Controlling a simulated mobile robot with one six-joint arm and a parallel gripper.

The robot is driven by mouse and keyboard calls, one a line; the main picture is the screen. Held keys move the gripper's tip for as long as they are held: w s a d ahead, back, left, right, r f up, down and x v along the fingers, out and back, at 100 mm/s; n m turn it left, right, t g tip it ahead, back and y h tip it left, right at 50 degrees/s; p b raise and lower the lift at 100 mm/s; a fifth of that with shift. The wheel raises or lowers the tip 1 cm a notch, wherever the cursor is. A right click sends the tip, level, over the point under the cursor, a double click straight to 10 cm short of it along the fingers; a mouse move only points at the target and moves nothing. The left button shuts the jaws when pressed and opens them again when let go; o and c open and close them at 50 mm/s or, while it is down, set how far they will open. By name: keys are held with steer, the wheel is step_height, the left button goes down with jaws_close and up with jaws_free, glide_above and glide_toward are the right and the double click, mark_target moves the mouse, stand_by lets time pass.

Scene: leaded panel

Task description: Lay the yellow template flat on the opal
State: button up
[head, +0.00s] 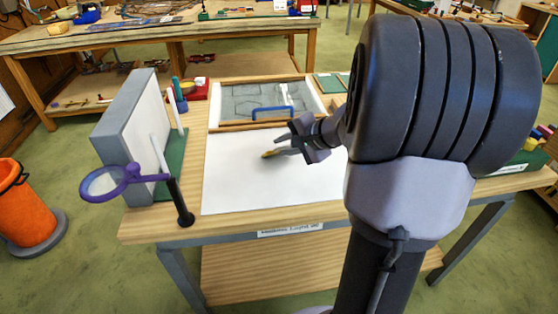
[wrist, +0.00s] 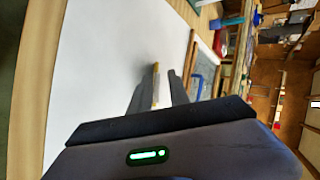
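The yellow template (head: 269,154) is a small piece at the tips of my gripper (head: 282,148) in the head view. In the wrist view it is a narrow yellow strip (wrist: 155,86), seen nearly edge-on between the fingers of my gripper (wrist: 158,78). The fingers appear closed on it. It is over a large white sheet (head: 235,185) on the bench, which may be the opal; this sheet also fills much of the wrist view (wrist: 100,65). A dark shadow lies beneath the gripper. I cannot tell whether the template touches the sheet.
A wood-framed leaded panel (head: 265,98) with a blue handle (head: 272,107) lies behind the sheet. At left stand an upright white board with grey edges (head: 128,120) and a purple-ringed magnifier (head: 110,182). An orange bucket (head: 22,205) is on the floor. The sheet's front is clear.

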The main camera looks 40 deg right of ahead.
step_height(320, 180, up, 8)
steer(key=s+p, duration=0.2)
steer(key=p, duration=0.4)
steer(key=s+a+r+n+g+y, duration=0.1)
steer(key=a+r+n, duration=0.15)
steer(key=a, duration=0.65)
steer(key=s+a+r+n+g+y, duration=0.1)
steer(key=a+n, duration=0.2)
steer(key=a, duration=0.6)
steer(key=s+a+f+n+g, duration=0.1)
steer(key=s+a+n+g, duration=0.1)
steer(key=s+a+n, duration=0.5)
steer(key=s+a, duration=0.6)
steer(key=s, duration=0.1)
steer(key=shift+s+h+b, duration=0.3)
steer(key=shift+s+b, duration=0.05)
steer(key=shift+s, duration=0.05)
